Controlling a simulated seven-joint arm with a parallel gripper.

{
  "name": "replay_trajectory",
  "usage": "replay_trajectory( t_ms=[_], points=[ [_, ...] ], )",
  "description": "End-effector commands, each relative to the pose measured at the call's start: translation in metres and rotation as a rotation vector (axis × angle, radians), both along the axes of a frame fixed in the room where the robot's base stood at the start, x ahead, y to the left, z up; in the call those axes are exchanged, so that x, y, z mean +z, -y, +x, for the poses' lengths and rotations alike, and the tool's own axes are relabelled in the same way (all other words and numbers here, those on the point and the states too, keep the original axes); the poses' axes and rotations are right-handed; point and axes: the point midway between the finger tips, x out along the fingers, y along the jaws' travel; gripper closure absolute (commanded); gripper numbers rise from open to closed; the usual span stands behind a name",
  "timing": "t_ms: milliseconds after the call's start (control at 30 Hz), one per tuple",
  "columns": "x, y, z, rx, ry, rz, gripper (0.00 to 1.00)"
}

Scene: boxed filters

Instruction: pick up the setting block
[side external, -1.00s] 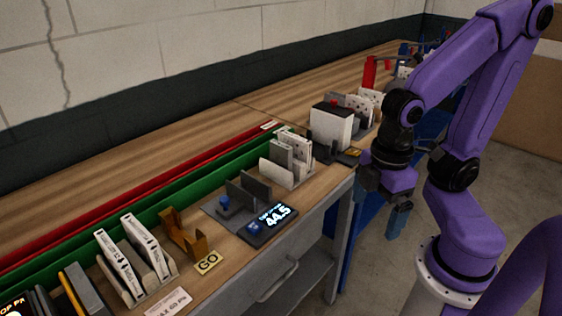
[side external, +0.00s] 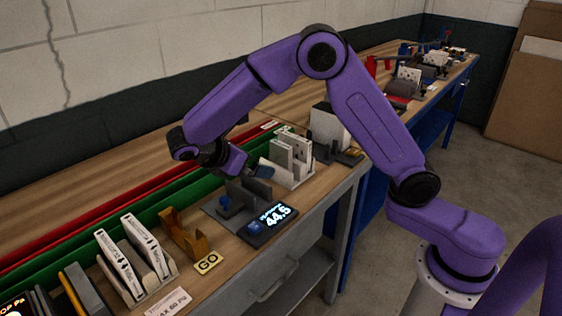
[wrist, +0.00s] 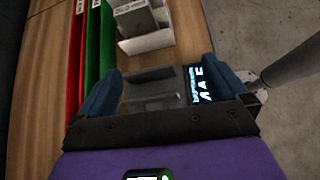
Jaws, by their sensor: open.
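No block is labelled as the setting block, so I cannot tell for sure which thing it is. A thick grey block (side external: 86,291) stands beside a yellow-edged plate in a rack at the lower left of the side view. My gripper (side external: 250,164) is open just above this fixture, partly hidden by my wrist. In the wrist view, the blue fingers of my gripper (wrist: 163,90) are apart, with the grey fixture (wrist: 150,88) showing between them. I see nothing held.
A lit readout (side external: 270,220) showing 44.5 sits in front of the fixture. A rack of white boxed filters (side external: 290,158) is behind it. An orange-brown bracket (side external: 182,235) and a GO plate (side external: 208,262) lie left. Green (side external: 85,226) and red rails run along the back.

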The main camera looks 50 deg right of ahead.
Motion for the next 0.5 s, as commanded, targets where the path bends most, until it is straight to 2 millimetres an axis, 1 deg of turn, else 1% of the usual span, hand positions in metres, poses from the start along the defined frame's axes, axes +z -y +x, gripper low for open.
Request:
replay_trajectory(
  t_ms=[33,100,200,333,433,500],
  points=[
    [-0.004,-0.001,0.012,0.001,-0.018,-0.049,0.00],
    [-0.007,0.001,0.025,0.001,-0.043,-0.112,0.00],
    [-0.010,0.004,0.039,0.000,-0.072,-0.185,0.00],
    [-0.012,0.007,0.049,-0.003,-0.097,-0.244,0.00],
    [-0.014,0.009,0.052,-0.005,-0.105,-0.262,0.00],
    [-0.016,0.015,0.053,-0.006,-0.107,-0.266,0.00]
  ],
)
